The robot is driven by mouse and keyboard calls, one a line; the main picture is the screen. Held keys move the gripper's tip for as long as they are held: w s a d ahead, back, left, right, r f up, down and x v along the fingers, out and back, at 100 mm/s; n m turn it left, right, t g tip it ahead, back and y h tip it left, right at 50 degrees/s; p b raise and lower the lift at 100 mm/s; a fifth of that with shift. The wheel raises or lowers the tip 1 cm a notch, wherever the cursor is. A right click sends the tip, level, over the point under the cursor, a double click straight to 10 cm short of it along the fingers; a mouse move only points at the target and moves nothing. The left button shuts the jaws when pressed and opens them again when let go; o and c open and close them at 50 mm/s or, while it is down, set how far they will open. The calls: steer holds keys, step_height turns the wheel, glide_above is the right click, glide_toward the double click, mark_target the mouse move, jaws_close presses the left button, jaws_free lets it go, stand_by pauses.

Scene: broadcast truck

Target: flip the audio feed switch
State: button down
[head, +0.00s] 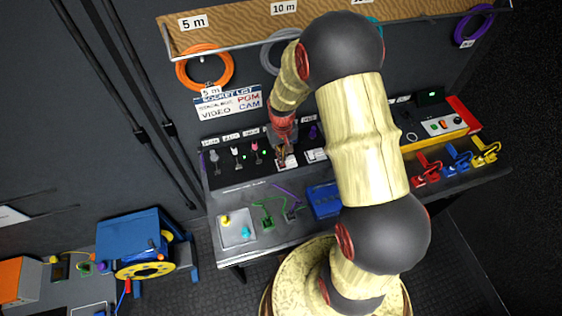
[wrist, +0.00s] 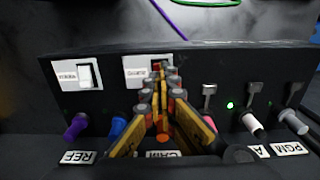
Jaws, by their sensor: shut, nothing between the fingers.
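Two white switch plates sit on the black panel. One (wrist: 76,74), with a white rocker and a small label, is at the left in the wrist view and shows in the head view (head: 316,155) right of my gripper. The other plate (wrist: 134,73) is behind my fingertips, which hide most of its rocker. I cannot read either label surely, so I cannot tell which is the audio feed switch. My gripper (wrist: 161,88) is shut and empty, its tips at or very near the second plate's rocker; contact is unclear. The head view shows my gripper (head: 283,148) over that plate.
Metal toggle levers (wrist: 209,95) and a green lamp (wrist: 230,105) are beside my fingers. Coloured plugs, such as a purple one (wrist: 76,126), line the panel. A grey tray (head: 236,232) and blue box (head: 324,200) stand in front on the bench.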

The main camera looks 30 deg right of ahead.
steer(key=shift+f+b, duration=0.7)
steer(key=shift+f, duration=0.5)
stand_by(0.6)
steer(key=shift+r, duration=0.1)
steer(key=shift+r+p, duration=2.4)
steer(key=shift+r, duration=1.1)
steer(key=shift+f, duration=0.1)
steer(key=s+a+r+n+t+b, duration=0.1)
steer(key=s+a+r+b, duration=0.3)
steer(key=s+r, duration=0.6)
steer(key=s+a+r+n+t+b, duration=0.1)
steer(key=s+a+r+t+b, duration=0.3)
steer(key=s+r, duration=0.6)
step_height(320, 180, up, 4)
steer(key=shift+s+a+r+t+b, duration=0.1)
steer(key=shift+s+a+t+b, duration=0.15)
steer(key=shift+a+b, duration=0.55)
